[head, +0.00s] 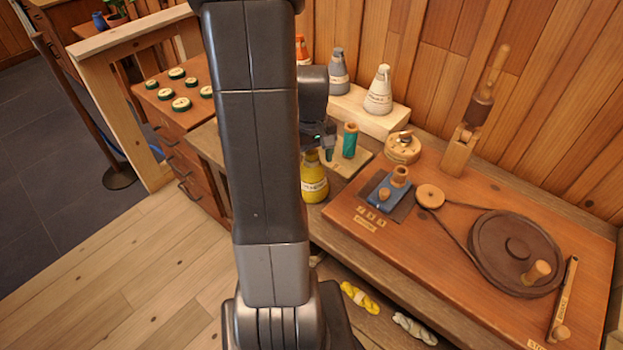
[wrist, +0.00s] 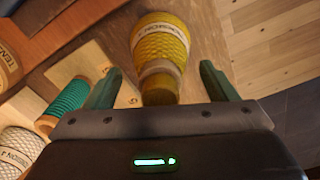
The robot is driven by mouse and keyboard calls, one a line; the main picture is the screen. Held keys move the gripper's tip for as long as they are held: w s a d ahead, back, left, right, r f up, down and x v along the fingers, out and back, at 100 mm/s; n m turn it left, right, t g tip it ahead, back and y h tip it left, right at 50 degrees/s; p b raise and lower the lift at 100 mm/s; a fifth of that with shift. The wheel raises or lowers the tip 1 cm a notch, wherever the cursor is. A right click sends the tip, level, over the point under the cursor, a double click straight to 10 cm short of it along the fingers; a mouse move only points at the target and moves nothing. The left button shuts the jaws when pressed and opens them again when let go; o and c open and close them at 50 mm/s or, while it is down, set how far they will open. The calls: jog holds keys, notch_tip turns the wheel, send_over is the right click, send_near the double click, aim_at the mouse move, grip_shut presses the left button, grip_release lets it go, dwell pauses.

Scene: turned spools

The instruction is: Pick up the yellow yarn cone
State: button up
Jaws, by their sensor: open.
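The yellow yarn cone (head: 314,188) stands on the wooden bench, partly hidden behind my arm in the head view. In the wrist view the yellow cone (wrist: 160,50) has a pale printed label band, and its narrow end points toward my gripper. My gripper (wrist: 160,88) is open. Its two green fingers lie on either side of the cone's narrow end, with a visible gap on each side. In the head view my gripper (head: 322,150) is just above the cone, mostly hidden by my arm.
A teal spool (head: 349,141) stands on a small board close beside the cone. White (head: 379,92), grey (head: 338,75) and orange (head: 302,50) cones stand on a raised block behind. A winding board with a large dark wheel (head: 515,250) fills the right.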

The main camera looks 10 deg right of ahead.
jog(key=shift+f, duration=0.15)
jog(key=c, duration=1.7)
grip_shut()
